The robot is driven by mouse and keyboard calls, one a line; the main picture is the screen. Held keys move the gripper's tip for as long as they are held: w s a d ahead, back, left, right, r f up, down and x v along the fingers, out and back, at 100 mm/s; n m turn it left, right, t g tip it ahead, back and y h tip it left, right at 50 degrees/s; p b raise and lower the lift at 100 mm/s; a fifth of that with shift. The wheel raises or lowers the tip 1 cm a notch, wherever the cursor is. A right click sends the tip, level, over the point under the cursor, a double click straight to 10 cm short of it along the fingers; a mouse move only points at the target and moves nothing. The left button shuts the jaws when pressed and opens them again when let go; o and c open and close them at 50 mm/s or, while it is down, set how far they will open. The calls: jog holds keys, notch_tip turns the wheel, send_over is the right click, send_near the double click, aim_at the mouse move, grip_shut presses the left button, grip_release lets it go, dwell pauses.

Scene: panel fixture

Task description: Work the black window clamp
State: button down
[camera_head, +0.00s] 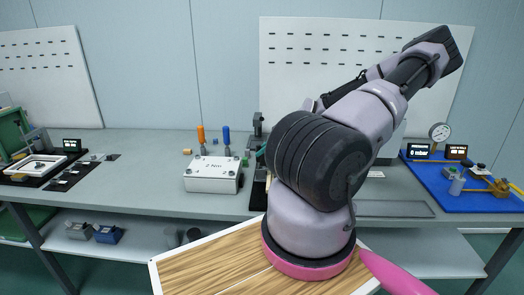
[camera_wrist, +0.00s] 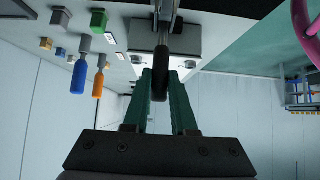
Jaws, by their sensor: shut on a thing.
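The black window clamp shows in the wrist view as a dark rounded handle (camera_wrist: 163,58) on a metal arm in front of a pale grey block. My gripper (camera_wrist: 160,82) has its two green fingers shut on this handle, one on each side. The lower end of the handle sits between the fingertips. In the head view my arm hides most of the gripper and the clamp's base; only a dark upright part (camera_head: 257,124) shows left of my arm.
A white box labelled "2 Nm" (camera_head: 213,174) stands left of my arm, with orange (camera_head: 201,134) and blue (camera_head: 226,136) handled drivers behind it. A blue mat (camera_head: 430,180) with a gauge and parts lies right. A wooden board (camera_head: 205,268) is in front. The bench's left middle is fairly clear.

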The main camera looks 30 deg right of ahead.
jog(key=c, duration=0.7)
grip_release()
jog(key=v, duration=1)
jog(key=shift+s+d+r, duration=0.15)
jog(key=shift+d+r, duration=0.05)
jog(key=shift+d, duration=0.1)
